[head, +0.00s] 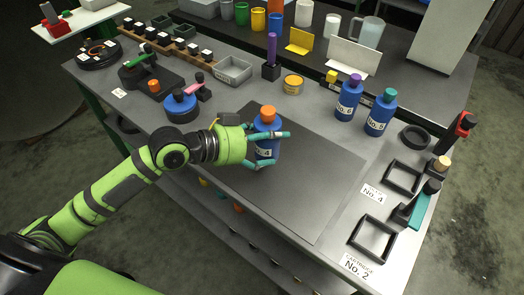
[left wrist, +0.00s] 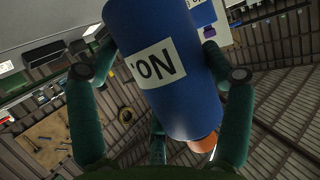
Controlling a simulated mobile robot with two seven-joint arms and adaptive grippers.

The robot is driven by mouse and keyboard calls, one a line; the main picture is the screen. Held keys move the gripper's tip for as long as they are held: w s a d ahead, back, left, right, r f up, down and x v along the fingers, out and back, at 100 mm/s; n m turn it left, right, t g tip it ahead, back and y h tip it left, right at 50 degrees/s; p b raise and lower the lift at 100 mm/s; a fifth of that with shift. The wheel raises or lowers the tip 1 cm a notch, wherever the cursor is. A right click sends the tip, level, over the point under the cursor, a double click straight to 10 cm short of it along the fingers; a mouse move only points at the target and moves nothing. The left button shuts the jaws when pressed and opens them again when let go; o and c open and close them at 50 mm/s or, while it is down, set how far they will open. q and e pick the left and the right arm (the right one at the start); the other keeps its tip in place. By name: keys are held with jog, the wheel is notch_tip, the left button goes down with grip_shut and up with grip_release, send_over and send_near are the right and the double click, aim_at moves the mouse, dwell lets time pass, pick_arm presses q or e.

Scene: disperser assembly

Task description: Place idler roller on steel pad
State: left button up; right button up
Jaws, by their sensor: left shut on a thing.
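My left gripper (head: 274,149) is shut on a blue bottle (head: 266,147) with an orange cap and a white label ending in 4. The bottle is upright in the head view, over the left part of a dark grey flat pad (head: 318,190). I cannot tell whether its base touches the pad. In the left wrist view, the blue bottle (left wrist: 165,65) fills the space between the green fingers (left wrist: 155,80). I cannot pick out an idler roller with certainty. My right gripper is out of view.
Two blue bottles (head: 348,98) (head: 379,112) stand at the right. Square black frames (head: 372,238) (head: 402,178) and a teal-handled part (head: 421,207) line the right edge. A blue round part (head: 181,107) and a grey tray (head: 233,70) lie beyond my arm. The pad's right side is clear.

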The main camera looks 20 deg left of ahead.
aim_at(262, 153)
pick_arm(q)
jog(key=shift+w+a+f, duration=0.15)
jog(key=shift+a+f, duration=0.05)
jog(key=shift+a, duration=0.2)
jog(key=shift+w+a+f, duration=0.1)
jog(key=shift+a+f, duration=0.1)
jog(key=shift+a, duration=0.2)
jog(key=shift+f, duration=0.3)
notch_tip(262, 153, down, 4)
jog(key=shift+r, duration=0.25)
jog(key=shift+f, duration=0.2)
jog(key=o, duration=1.5)
